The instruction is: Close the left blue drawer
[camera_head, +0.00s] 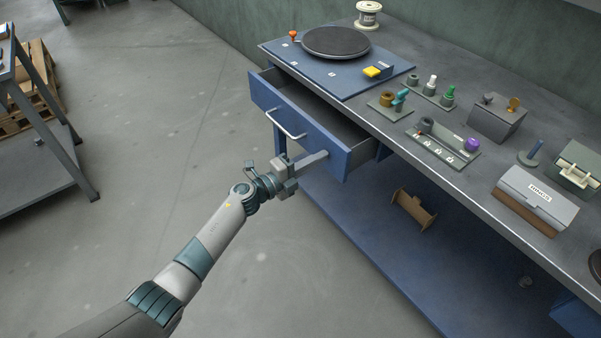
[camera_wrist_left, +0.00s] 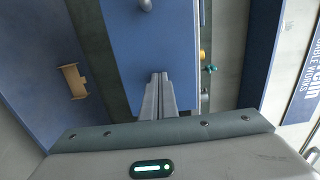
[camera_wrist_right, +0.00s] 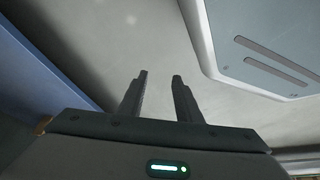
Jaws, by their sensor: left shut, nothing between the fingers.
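The left blue drawer (camera_head: 303,127) stands pulled out from under the bench top, with its dark inside partly visible. Its bar handle (camera_head: 285,124) is on the middle of the front panel. My left gripper (camera_head: 322,156) is shut and empty, with its fingertips at the right part of the drawer front, right of the handle. In the left wrist view the shut fingers (camera_wrist_left: 159,80) point at the blue drawer front (camera_wrist_left: 150,45); I cannot tell if they touch it. My right gripper (camera_wrist_right: 159,78) shows only in its own wrist view, fingers apart and empty over the floor.
The bench top (camera_head: 400,97) holds a blue board with a dark turntable (camera_head: 336,42), fixtures and a grey box (camera_head: 536,198). A brown spool (camera_head: 414,209) lies on the blue lower shelf (camera_head: 350,215). A grey rack (camera_head: 45,170) stands at left. The floor before the drawer is clear.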

